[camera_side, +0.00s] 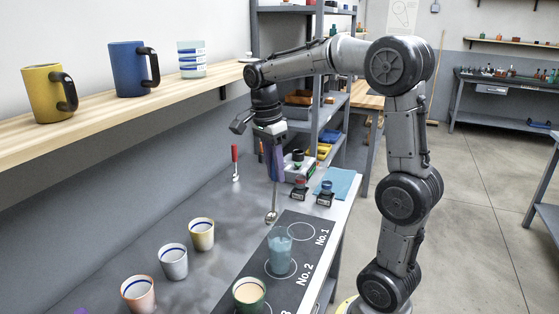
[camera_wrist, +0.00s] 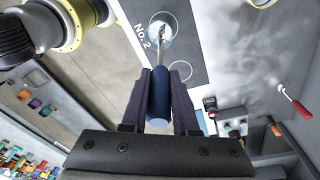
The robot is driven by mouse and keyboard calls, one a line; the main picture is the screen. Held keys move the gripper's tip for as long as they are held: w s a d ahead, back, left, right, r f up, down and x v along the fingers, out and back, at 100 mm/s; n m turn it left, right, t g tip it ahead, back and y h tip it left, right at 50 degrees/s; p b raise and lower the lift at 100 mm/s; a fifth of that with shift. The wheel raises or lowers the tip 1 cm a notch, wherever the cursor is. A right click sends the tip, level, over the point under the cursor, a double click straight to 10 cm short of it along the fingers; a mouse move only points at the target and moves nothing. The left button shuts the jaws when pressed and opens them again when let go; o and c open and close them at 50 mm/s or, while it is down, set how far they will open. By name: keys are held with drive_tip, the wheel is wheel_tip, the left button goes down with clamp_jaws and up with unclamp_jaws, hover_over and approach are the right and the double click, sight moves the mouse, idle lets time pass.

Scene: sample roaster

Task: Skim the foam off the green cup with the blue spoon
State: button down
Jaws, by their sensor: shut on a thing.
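My gripper (camera_side: 273,178) is shut on the blue spoon, whose blue handle (camera_wrist: 158,100) lies between the fingers (camera_wrist: 160,74) in the wrist view. In the side view the spoon hangs down and its metal bowl (camera_side: 271,217) is in the air, above and behind a bluish glass. The green cup (camera_side: 249,294) stands at the bottom of the side view, on the near end of the dark mat. Its top is filled with a pale tan surface. The spoon is well apart from it. I do not see the green cup in the wrist view.
The bluish glass (camera_side: 280,254) stands on the mat (camera_side: 303,262) by "No. 2"; circle No. 1 (camera_side: 300,232) is empty. Several cups, one of them yellowish (camera_side: 202,234), line the bench to the left. A red-handled spoon (camera_side: 235,163) is by the wall. A shelf (camera_side: 110,117) with mugs overhangs the left.

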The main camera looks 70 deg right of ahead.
drive_tip(key=a+f+n+h, duration=0.2)
drive_tip(key=a+f+n, duration=0.1)
drive_tip(key=a, duration=1.3)
drive_tip(key=shift+s+a+n+t, duration=0.15)
drive_tip(key=shift+a+n+t, duration=0.1)
drive_tip(key=shift+n+t, duration=0.15)
wheel_tip(320, 180, down, 7)
drive_tip(key=shift+f, duration=0.2)
drive_tip(key=shift+s, duration=0.1)
